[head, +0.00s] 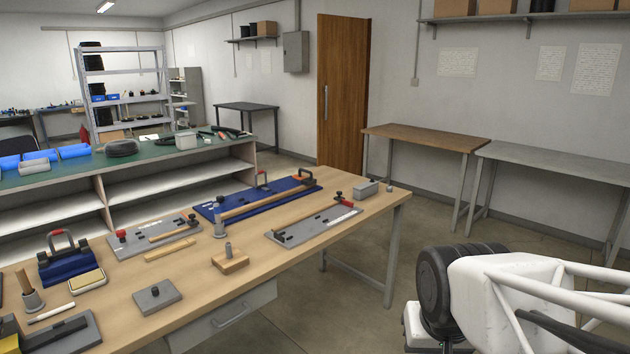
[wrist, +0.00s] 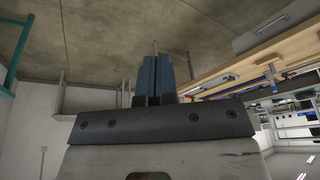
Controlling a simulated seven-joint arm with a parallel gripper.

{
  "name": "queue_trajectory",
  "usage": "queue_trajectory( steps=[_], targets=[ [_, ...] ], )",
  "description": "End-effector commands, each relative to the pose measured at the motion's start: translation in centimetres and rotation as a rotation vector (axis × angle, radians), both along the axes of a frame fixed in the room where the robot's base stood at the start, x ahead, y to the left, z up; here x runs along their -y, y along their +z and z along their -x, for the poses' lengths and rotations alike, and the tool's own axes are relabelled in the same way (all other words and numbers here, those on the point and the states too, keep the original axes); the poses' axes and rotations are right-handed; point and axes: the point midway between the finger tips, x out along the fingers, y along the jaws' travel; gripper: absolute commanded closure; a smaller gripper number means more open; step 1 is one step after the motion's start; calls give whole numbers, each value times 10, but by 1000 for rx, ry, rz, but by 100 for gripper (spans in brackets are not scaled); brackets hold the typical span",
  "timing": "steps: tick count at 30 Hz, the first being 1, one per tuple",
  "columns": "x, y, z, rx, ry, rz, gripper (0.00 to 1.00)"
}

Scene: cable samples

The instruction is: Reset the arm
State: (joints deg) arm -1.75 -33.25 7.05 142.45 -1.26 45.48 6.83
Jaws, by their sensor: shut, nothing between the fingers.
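My gripper (wrist: 155,62) shows in the wrist view, pointing away from the camera. Its two blue fingers are together with nothing between them. The wrist picture is turned over: the concrete floor fills its top, and the wooden workbench (wrist: 262,52) runs along its right side, apart from the fingers. In the head view I see white and black parts at the lower right that look like my own arm. They are to the right of the workbench (head: 345,262), over the floor. My fingers cannot be made out in the head view.
The workbench carries grey boards, a blue board (head: 233,207), a wooden block (head: 230,262) and a grey plate (head: 157,297). A green-topped counter (head: 125,158) stands behind it. A brown table (head: 425,137) and a grey table (head: 560,162) stand by the wall. Open floor lies between.

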Motion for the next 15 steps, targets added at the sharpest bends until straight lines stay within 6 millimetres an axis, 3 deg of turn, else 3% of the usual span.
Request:
queue_trajectory(
  steps=[3, 6, 15],
  targets=[
    [7, 6, 29, -45, 26, 11, 100],
    [10, 8, 43, -72, 41, 17, 100],
    [12, 9, 51, -89, 54, 19, 100]
  ],
)
